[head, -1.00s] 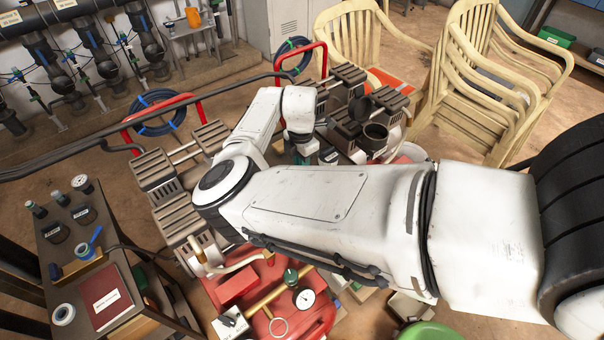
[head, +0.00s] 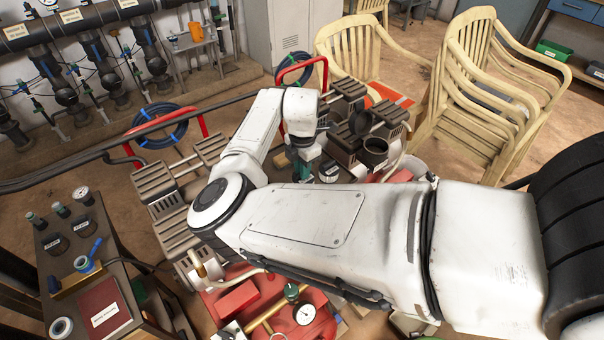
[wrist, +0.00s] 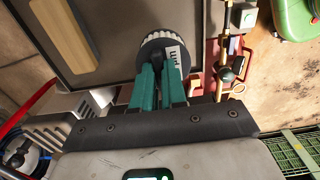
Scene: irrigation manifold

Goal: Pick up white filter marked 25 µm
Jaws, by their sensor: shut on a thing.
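My gripper (wrist: 158,85) has teal fingers, which are closed on a round filter (wrist: 152,45) in the wrist view. The filter has a white ribbed rim, a dark end face and a white label ending in "µm"; the number is not readable. In the head view my gripper (head: 303,168) shows small below my white arm. A dark round piece with a white label (head: 330,171) is beside the fingers there; I cannot tell whether it is the held filter. My arm hides much of the area around it.
Below the gripper is a grey surface with a wooden block (wrist: 62,38). Dark open cups (head: 375,150) stand close to the right. Stacked cream chairs (head: 490,100) are at right. A side table (head: 150,320) with a red book (head: 103,308) is at lower left.

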